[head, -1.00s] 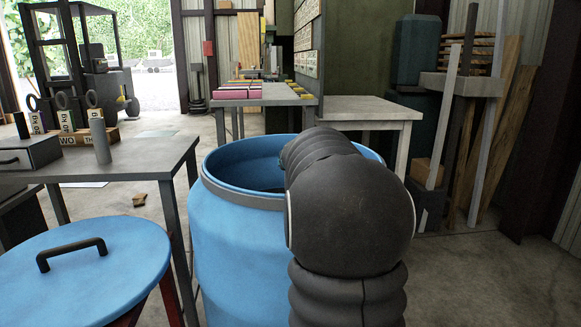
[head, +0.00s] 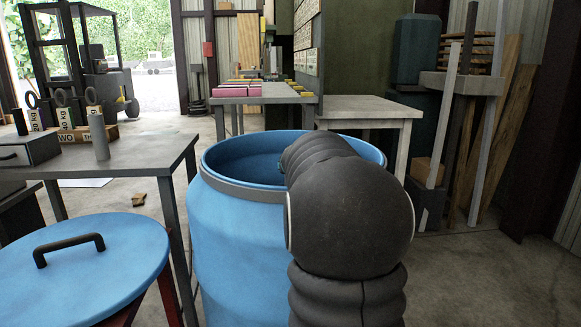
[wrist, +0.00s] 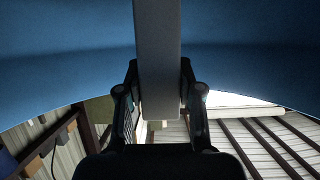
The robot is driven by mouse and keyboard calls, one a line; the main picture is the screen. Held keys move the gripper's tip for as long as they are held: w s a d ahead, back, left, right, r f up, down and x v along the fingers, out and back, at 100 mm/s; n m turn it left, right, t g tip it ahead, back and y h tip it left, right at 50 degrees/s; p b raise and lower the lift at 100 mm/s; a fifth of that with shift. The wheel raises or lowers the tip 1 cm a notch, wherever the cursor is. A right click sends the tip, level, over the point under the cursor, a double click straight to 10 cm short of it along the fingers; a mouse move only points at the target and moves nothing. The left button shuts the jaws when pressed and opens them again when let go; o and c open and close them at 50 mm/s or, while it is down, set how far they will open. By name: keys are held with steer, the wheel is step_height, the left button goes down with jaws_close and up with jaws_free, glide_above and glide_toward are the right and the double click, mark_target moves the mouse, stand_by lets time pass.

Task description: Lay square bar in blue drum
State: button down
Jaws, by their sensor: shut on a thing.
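The blue drum (head: 232,250) stands open at the middle of the head view, with a grey band below its rim. My arm reaches over its near right side and hides part of the opening. In the wrist view my gripper (wrist: 159,85) is shut on the grey square bar (wrist: 158,40), one finger on each side. The bar runs up the picture between the fingers, and its upper end is cut off by the frame edge. The blue drum wall (wrist: 60,75) fills the view behind the bar. I cannot tell whether the bar touches the drum. The bar is hidden in the head view.
A blue lid (head: 80,275) with a black handle lies on a red-legged support at the left front. A grey table (head: 130,165) with weights and a cylinder stands left of the drum. A pale table (head: 365,112) is behind. Planks and bars (head: 480,140) lean at the right.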

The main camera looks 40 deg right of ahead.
steer(key=c, duration=0.7)
jaws_free()
steer(key=shift+c, duration=0.2)
steer(key=shift+r, duration=0.2)
steer(key=p+v, duration=0.1)
steer(key=v, duration=1.1)
steer(key=shift+r, duration=0.4)
